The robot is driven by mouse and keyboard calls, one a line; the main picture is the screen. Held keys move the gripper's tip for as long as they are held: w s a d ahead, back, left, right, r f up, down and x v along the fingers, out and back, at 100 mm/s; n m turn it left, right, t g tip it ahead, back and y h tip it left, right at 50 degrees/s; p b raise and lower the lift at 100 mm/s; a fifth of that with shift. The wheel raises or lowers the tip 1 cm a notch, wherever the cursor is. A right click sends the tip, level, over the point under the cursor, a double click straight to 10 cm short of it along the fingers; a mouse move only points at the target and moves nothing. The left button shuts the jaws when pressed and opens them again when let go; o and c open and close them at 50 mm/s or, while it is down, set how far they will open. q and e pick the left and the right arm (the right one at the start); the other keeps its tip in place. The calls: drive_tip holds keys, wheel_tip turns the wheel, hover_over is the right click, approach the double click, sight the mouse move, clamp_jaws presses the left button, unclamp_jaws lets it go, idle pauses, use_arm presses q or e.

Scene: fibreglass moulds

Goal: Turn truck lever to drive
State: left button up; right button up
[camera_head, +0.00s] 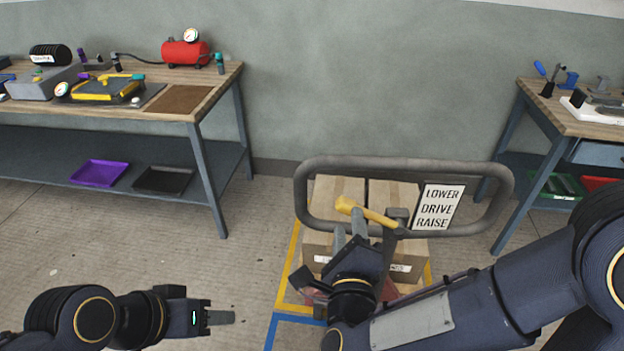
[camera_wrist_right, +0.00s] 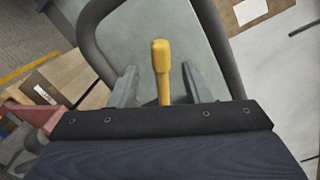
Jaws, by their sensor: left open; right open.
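The yellow truck lever (camera_head: 366,211) sits on the grey loop handle (camera_head: 420,165) of the truck, beside a white sign (camera_head: 438,207) reading LOWER, DRIVE, RAISE. The lever slopes up to the left from its pivot. My right gripper (camera_head: 350,240) is open just below the lever. In the right wrist view the lever (camera_wrist_right: 161,70) stands between the two grey fingers of that gripper (camera_wrist_right: 156,85), with gaps on both sides. My left gripper (camera_head: 215,318) is at the lower left, away from the truck, over bare floor; its fingers show edge-on.
Cardboard boxes (camera_head: 340,190) stand behind the handle, within yellow and blue floor lines. A workbench (camera_head: 215,92) with a red compressor (camera_head: 185,53) is at left; another workbench (camera_head: 560,118) is at right. Floor between the left bench and truck is clear.

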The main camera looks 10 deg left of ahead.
sight(347, 211)
drive_tip(key=shift+w+a, duration=0.15)
drive_tip(key=shift+a, duration=0.1)
drive_tip(key=w+p, duration=0.1)
drive_tip(key=w, duration=0.2)
drive_tip(key=w+p, duration=0.1)
drive_tip(key=w, duration=0.2)
drive_tip(key=shift+a+r, duration=0.15)
drive_tip(key=shift+w, duration=0.7)
clamp_jaws()
